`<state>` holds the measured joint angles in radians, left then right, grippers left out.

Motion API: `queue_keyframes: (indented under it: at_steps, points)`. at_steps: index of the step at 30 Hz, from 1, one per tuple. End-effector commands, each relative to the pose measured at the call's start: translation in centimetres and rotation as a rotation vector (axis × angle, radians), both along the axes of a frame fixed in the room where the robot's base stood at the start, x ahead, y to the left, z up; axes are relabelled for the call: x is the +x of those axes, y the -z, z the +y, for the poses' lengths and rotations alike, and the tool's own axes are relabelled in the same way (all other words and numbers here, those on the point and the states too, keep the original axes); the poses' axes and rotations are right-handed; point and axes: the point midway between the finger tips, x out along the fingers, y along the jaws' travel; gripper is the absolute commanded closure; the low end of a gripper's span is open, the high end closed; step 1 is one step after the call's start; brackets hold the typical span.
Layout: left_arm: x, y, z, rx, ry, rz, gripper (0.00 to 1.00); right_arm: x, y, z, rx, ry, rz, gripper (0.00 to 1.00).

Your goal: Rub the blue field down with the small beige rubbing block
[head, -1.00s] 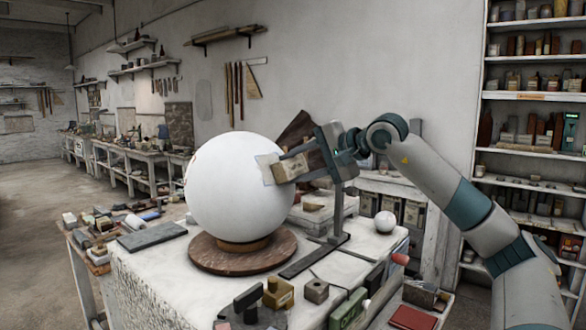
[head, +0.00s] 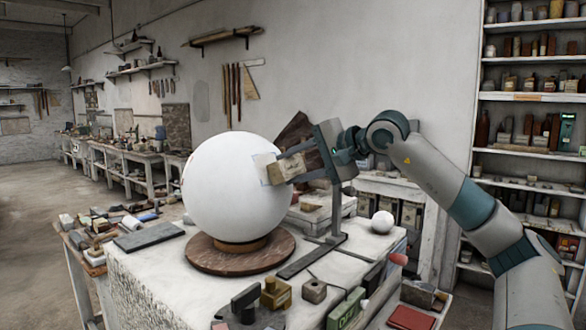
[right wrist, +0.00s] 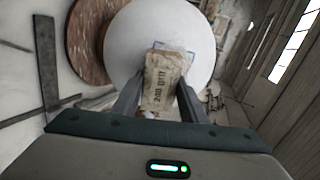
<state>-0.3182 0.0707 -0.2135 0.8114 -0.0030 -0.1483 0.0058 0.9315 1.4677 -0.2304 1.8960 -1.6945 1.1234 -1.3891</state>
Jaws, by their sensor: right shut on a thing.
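A large white plaster sphere (head: 222,195) rests on a round brown wooden turntable (head: 212,256). A pale grey-blue patch with a thin bluish edge (head: 261,167) shows on its right side, partly hidden by the block. My right gripper (head: 292,168) is shut on the small beige block (head: 289,171) and holds it at the patch. The block seems to touch the sphere, but I cannot be sure. In the right wrist view, the block (right wrist: 166,80) has dark lettering and sits between the fingers, in front of the sphere (right wrist: 125,45). My left gripper is not in view.
A dark metal stand (head: 337,212) rises close beside my right gripper. A small white ball (head: 382,221) stands to its right. Several blocks, including a green one (head: 346,309), crowd the table's front. A grey slab (head: 149,237) lies left of the turntable.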

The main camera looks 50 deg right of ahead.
Motion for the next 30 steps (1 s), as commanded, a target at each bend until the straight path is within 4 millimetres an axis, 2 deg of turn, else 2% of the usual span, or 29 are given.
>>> queue_keyframes:
  at_steps: [10,21,30]
  points:
    - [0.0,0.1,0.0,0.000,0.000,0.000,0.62,-0.3,-0.2,-0.1,0.000,0.001,-0.003,0.86]
    - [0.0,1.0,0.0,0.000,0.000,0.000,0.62,-2.2,-1.0,-0.4,-0.001,0.000,-0.002,0.86]
    - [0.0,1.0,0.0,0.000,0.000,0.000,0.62,-2.3,-1.1,-0.3,0.000,0.000,-0.002,0.86]
